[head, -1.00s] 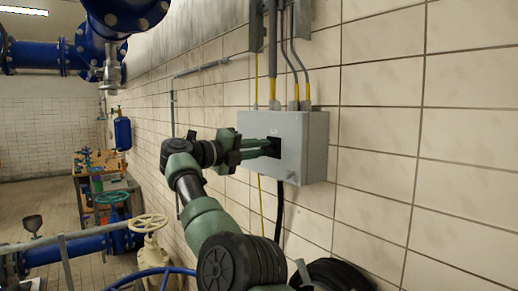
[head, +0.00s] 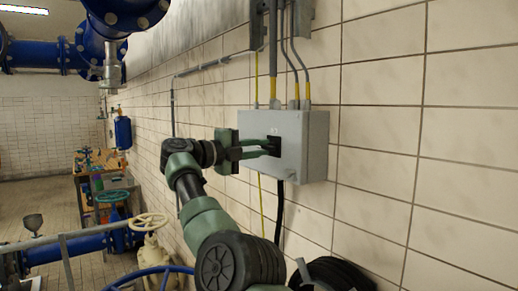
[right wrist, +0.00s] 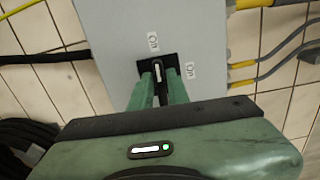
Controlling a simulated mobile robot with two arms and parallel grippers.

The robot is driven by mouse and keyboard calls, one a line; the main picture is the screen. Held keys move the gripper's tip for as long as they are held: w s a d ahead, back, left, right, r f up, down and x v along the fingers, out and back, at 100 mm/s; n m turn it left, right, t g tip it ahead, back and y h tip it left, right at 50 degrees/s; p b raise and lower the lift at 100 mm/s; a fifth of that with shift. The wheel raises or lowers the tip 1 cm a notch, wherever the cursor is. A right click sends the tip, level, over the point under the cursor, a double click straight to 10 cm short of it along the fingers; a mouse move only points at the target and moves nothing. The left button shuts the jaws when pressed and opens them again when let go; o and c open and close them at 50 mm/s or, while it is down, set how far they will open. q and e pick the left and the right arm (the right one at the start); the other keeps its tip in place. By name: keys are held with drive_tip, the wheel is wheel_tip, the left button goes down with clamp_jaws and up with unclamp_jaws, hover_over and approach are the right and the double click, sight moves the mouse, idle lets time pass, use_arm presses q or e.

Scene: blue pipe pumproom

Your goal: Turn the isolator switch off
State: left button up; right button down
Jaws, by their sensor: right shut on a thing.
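The isolator switch (head: 275,146) is a small black switch on the front of a grey wall box (head: 303,143). In the right wrist view the switch handle (right wrist: 158,72), with a white line on it, sits between my fingertips. The line points toward one of two small white labels, the one at the top of that picture; I cannot read the labels surely. My right gripper (head: 272,147) is shut on the handle, its green fingers reaching to the box front. The fingers partly hide the switch. My left gripper is not in view.
Conduits and cables (head: 290,60) run up the tiled wall from the box, and a black cable (head: 279,205) hangs below. Blue pipes (head: 80,244) with a cream valve wheel (head: 148,222) stand at lower left. A cluttered bench (head: 105,185) stands farther back.

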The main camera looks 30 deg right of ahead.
drive_tip(key=shift+r, duration=0.15)
drive_tip(key=c, duration=1.5)
unclamp_jaws()
drive_tip(key=shift+a, duration=0.45)
drive_tip(key=a, duration=0.6)
drive_tip(key=shift+s+a, duration=0.3)
drive_tip(key=shift+a, duration=0.1)
